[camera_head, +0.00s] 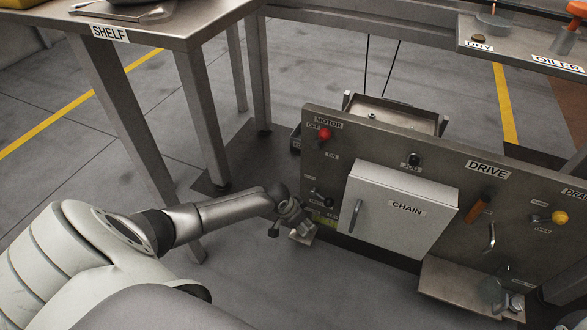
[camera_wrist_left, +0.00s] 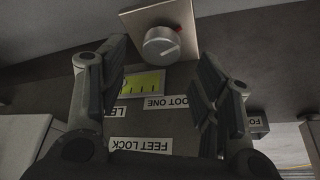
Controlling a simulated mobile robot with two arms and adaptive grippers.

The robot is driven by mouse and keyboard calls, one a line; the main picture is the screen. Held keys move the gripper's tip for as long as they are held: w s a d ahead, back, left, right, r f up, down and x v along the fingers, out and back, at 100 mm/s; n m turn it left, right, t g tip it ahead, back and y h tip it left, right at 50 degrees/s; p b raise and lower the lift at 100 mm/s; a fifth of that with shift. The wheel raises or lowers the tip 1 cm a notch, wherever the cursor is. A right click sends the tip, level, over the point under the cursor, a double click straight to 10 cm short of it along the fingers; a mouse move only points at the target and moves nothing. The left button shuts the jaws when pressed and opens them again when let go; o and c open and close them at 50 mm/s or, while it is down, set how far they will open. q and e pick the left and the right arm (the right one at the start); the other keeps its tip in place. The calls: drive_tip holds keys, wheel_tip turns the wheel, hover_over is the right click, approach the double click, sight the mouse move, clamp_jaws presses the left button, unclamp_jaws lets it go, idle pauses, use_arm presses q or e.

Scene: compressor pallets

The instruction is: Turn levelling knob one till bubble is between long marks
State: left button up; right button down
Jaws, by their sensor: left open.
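My left gripper (camera_wrist_left: 163,62) is open, with a finger on each side of the knob and vial, apart from the knob. In the head view my left gripper (camera_head: 297,219) is at the panel's lower left, by the green vial (camera_head: 324,219), and hides most of the knob. My right gripper is not in view.
Labels reading FEET LOCK (camera_wrist_left: 141,145) and FOOT ONE lie near the vial. The grey panel (camera_head: 448,166) carries a red MOTOR knob (camera_head: 325,134), a black lever (camera_head: 321,195) and a white CHAIN box (camera_head: 398,206). The SHELF table (camera_head: 165,30) stands left; floor lies open between.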

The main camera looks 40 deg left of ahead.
use_arm(q)
drive_tip(key=v, duration=0.8)
idle(0.4)
